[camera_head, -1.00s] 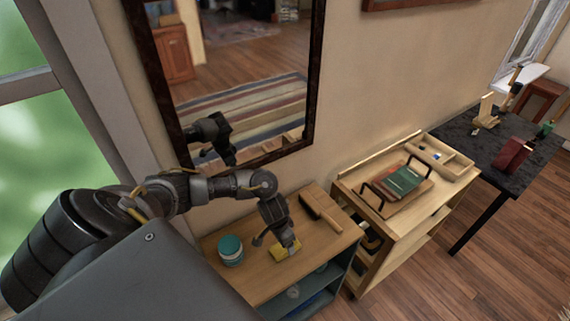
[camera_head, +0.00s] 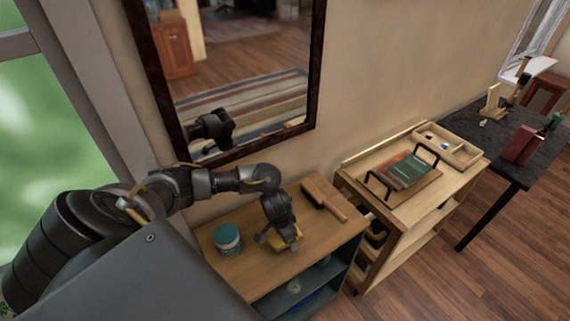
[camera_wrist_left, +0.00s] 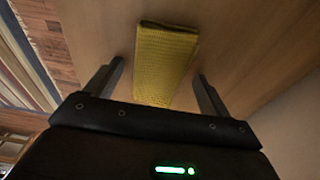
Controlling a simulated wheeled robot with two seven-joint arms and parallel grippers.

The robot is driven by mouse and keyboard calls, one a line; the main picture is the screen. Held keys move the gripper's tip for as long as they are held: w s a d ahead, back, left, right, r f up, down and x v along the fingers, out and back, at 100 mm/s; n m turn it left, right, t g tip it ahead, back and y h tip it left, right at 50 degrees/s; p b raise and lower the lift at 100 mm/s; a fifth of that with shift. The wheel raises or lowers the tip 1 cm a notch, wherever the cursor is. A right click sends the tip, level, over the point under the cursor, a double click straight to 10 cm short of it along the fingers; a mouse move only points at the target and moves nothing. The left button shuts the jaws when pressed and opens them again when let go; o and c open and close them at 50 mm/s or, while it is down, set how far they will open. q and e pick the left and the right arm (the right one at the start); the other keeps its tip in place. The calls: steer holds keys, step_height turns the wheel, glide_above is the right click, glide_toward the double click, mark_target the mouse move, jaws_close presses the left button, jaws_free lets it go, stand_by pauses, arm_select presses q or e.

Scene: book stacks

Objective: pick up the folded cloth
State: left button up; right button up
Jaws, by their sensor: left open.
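The folded cloth is yellow with a woven texture. In the left wrist view the folded cloth (camera_wrist_left: 165,62) lies on the wooden top between the two fingers of my left gripper (camera_wrist_left: 157,85), which stand apart on either side of it. In the head view my left gripper (camera_head: 283,241) is over the cloth, and only a little yellow of the cloth (camera_head: 291,243) shows around it. My left gripper is open. I cannot tell whether the fingers touch the wood. My right gripper is not in view.
A teal jar (camera_head: 227,239) stands left of the gripper on the wooden shelf top (camera_head: 215,264). A wooden brush (camera_head: 325,196) lies to the right. A mirror (camera_head: 240,75) hangs behind. A second shelf unit holds a tray (camera_head: 428,187) with a green book (camera_head: 405,171).

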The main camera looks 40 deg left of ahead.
arm_select(q)
steer(key=shift+r, duration=0.1)
steer(key=c, duration=1.1)
steer(key=shift+o, duration=0.2)
steer(key=shift+r, duration=0.1)
steer(key=shift+r, duration=0.3)
step_height(320, 180, up, 3)
steer(key=shift+w+f, duration=0.1)
steer(key=shift+f, duration=0.1)
steer(key=s+d+r+p, duration=0.7)
steer(key=s+d+r, duration=0.1)
steer(key=s, duration=0.3)
steer(key=shift+s+r+p, duration=0.4)
steer(key=shift+r, duration=0.35)
